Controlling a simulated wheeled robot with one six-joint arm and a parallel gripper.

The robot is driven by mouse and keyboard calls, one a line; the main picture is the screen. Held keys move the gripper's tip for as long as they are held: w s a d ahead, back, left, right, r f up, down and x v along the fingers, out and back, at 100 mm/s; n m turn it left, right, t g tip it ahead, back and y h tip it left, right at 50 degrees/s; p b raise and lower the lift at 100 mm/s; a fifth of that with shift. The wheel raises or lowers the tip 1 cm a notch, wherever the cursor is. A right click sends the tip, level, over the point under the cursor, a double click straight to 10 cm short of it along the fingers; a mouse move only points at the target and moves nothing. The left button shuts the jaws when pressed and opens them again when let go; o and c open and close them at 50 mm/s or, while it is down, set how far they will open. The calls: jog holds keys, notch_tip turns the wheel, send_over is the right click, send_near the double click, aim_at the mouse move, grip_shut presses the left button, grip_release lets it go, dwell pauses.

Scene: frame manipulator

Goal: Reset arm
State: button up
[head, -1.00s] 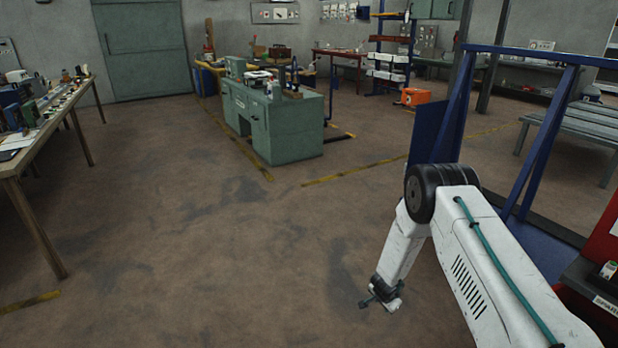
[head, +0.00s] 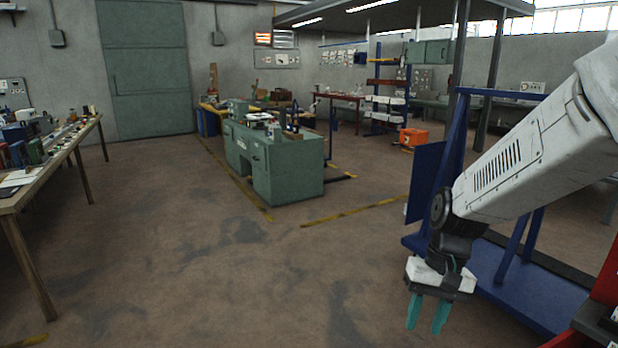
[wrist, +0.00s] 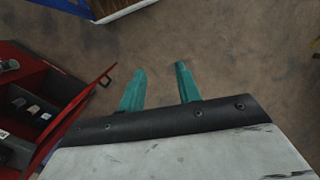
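My gripper (head: 428,314) hangs below my white arm at the lower right of the head view, its two teal fingers pointing down over bare floor. Nothing is held. The arm is bent, with its upper link coming in from the right edge.
A blue wheeled frame (head: 470,268) stands just behind and right of my gripper. A red cabinet or drawer unit (wrist: 60,100) is at left in the wrist view. A green workbench (head: 290,168) and a wooden table (head: 30,193) stand farther off. The middle floor is clear.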

jog(key=s+d+r+t+h, duration=0.1)
jog(key=s+d+r, duration=0.1)
jog(key=s+r, duration=0.4)
jog(key=s+d+r+n+t+h, duration=0.1)
jog(key=s+r, duration=0.5)
jog(key=s, duration=0.6)
jog(key=shift+d+r+t, duration=0.3)
jog(key=shift+d+t, duration=0.5)
jog(key=shift+d, duration=0.2)
jog(key=shift+a, duration=0.1)
